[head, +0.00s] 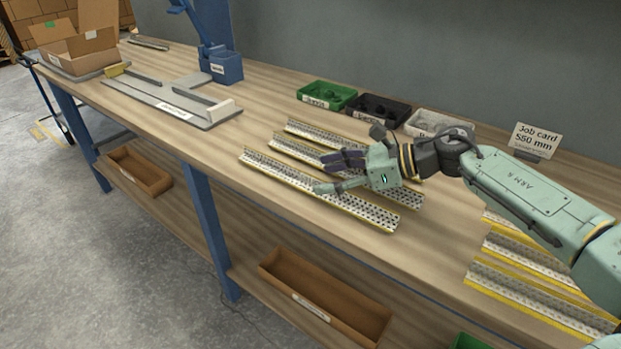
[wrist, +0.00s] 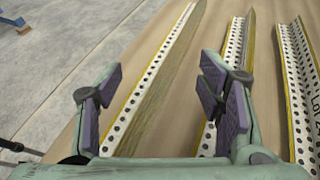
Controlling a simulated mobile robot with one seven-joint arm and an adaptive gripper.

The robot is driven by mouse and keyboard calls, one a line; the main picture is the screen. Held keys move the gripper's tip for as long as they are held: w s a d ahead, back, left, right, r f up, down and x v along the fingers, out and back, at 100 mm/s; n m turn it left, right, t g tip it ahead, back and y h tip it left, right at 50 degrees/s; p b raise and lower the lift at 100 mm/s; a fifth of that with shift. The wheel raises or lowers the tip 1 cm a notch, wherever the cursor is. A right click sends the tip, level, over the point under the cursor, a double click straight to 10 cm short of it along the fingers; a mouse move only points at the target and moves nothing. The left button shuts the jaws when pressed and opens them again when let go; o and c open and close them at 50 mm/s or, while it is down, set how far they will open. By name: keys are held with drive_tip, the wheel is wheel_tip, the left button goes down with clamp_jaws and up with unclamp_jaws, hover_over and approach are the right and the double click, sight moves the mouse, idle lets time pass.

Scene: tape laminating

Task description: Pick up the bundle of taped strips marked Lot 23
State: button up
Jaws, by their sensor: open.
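Several perforated metal strips with yellow edges lie in a group mid-bench; the nearest strip (head: 320,190) runs along the front. My gripper (head: 326,174) is open and empty over this group, its fingers pointing left. In the wrist view, one strip (wrist: 158,68) runs between the spread fingers of my gripper (wrist: 150,85). A second strip (wrist: 234,45) is partly hidden behind the right finger. No Lot 23 mark is legible.
More yellow-edged strips (head: 530,285) lie at the right front. Green (head: 327,95), black (head: 378,108) and white (head: 438,123) bins and a job card (head: 535,140) stand along the back. A grey fixture (head: 170,100) and a cardboard box (head: 75,45) are left. Bare bench lies left of the strips.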

sight(309, 184)
drive_tip(key=shift+p+x, duration=0.3)
drive_tip(key=shift+x, duration=1.2)
drive_tip(key=shift+c, duration=0.3)
clamp_jaws()
